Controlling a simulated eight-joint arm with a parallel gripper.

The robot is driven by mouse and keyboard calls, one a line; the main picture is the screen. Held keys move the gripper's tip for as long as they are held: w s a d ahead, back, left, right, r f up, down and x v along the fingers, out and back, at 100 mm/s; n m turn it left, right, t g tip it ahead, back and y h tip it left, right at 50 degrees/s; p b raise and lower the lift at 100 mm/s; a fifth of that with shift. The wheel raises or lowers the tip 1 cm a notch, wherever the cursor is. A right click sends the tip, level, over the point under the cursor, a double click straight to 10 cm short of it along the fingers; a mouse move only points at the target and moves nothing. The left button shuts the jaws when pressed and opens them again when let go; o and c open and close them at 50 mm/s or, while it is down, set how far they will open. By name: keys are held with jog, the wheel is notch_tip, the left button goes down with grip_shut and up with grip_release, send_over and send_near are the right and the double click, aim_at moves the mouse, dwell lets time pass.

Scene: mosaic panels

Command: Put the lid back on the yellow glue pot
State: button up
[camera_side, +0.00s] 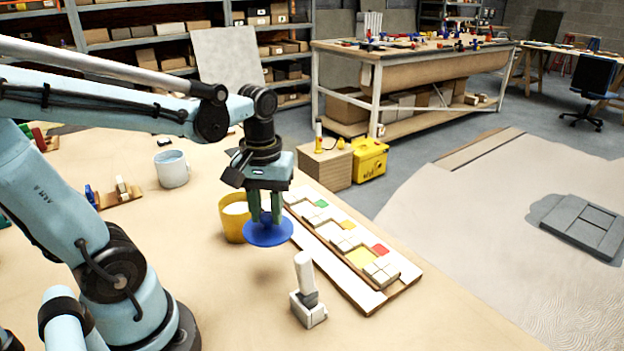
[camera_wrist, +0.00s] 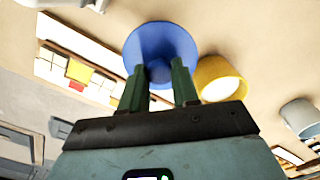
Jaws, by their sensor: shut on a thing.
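The yellow glue pot (camera_side: 231,226) stands upright on the table with its top open and pale contents showing. It also shows in the wrist view (camera_wrist: 219,82), to the right of my fingers. A round blue lid (camera_side: 268,234) hangs flat above the table, in front of the pot and to its right in the side view. My gripper (camera_side: 265,212) is shut on the middle of the blue lid (camera_wrist: 161,47), where its knob is mostly hidden between the fingers. In the side view the lid overlaps the pot's right edge; I cannot tell whether they touch.
A tray with mosaic tiles (camera_side: 345,247) lies to the right of the lid. A white-handled tool (camera_side: 306,293) stands in front. A light grey-blue pot (camera_side: 172,169) and a small wooden rack (camera_side: 122,194) stand at the left. The table's front middle is clear.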

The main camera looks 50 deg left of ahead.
jog(key=a+r+n, duration=0.2)
jog(key=a+r, duration=0.1)
jog(key=a, duration=0.4)
jog(key=a+r+n, duration=0.2)
jog(key=a+r, duration=0.1)
jog(key=a, duration=0.4)
jog(key=shift+f, duration=3.2)
jog(key=shift+f, duration=0.2)
jog(key=o, duration=1.6)
jog(key=shift+r, duration=3.5)
